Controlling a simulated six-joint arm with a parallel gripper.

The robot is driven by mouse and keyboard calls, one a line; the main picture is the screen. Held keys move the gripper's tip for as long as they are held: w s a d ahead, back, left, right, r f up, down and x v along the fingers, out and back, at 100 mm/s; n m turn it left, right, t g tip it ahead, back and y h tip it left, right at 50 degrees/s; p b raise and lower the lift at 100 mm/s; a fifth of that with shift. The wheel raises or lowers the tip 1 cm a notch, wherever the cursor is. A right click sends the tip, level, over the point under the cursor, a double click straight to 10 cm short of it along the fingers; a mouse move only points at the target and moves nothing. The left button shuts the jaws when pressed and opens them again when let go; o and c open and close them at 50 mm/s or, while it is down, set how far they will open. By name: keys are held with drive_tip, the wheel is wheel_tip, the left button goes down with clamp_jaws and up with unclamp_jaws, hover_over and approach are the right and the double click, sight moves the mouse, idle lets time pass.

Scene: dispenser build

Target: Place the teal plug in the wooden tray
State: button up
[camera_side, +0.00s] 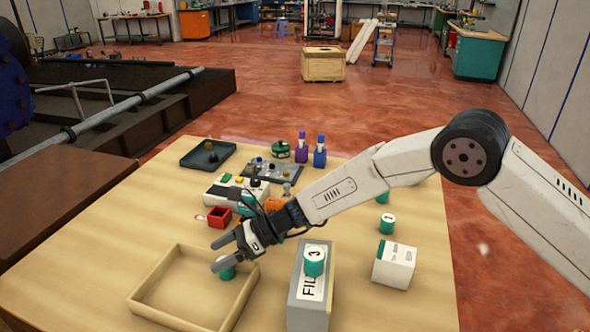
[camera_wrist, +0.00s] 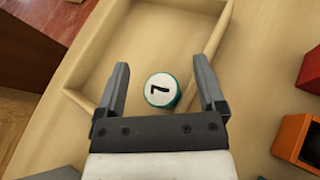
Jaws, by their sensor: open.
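A teal plug (camera_wrist: 162,90) with a white top marked 7 sits between my open fingers in the wrist view. In the side view the teal plug (camera_side: 227,270) is inside the wooden tray (camera_side: 150,309), near its back right. My gripper (camera_side: 217,254) is over the tray with its fingers apart on either side of the plug. In the wrist view my gripper (camera_wrist: 164,88) shows gaps between the plug and both fingers. The tray (camera_wrist: 137,11) spreads out beyond the fingers. Whether the plug touches the tray floor is hard to tell.
A grey box (camera_side: 300,312) with a teal plug marked 3 on it stands right of the tray. A white box (camera_side: 394,265) is further right. A red bin (camera_side: 219,216) and an orange bin (camera_side: 275,205) are behind my gripper. A dark tray (camera_side: 207,154) is at the back.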

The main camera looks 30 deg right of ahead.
drive_tip(key=shift+r, duration=0.15)
drive_tip(key=shift+d+r, duration=0.1)
drive_tip(key=shift+r, duration=0.45)
drive_tip(key=v, duration=1.1)
drive_tip(key=shift+d, duration=0.4)
